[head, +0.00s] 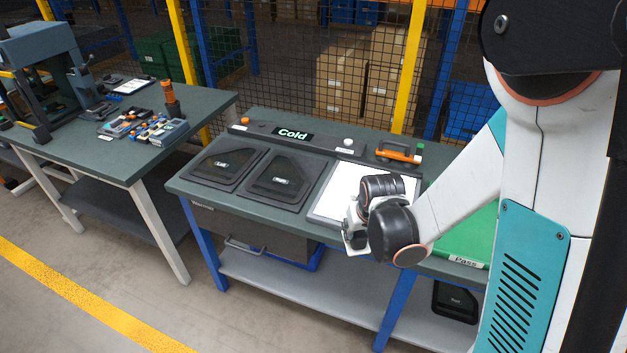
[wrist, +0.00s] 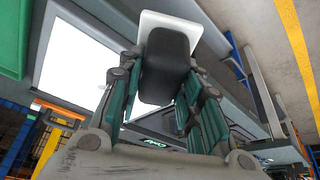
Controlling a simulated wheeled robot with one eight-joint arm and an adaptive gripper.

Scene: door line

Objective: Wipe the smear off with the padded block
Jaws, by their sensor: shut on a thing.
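My gripper (wrist: 163,78) is shut on the padded block (wrist: 166,62), a dark block with a pale, flat pad at its far end. In the head view my gripper (head: 355,228) is at the front edge of the white panel, partly hidden by my own wrist. The white panel (head: 328,192) lies on the bench top, and it also shows at the left in the wrist view (wrist: 75,55). A faint grey mark (wrist: 103,87), perhaps the smear, shows near the panel's edge there. No smear can be made out in the head view.
A green "Pass" area (head: 470,238) is at the right, partly behind my arm.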

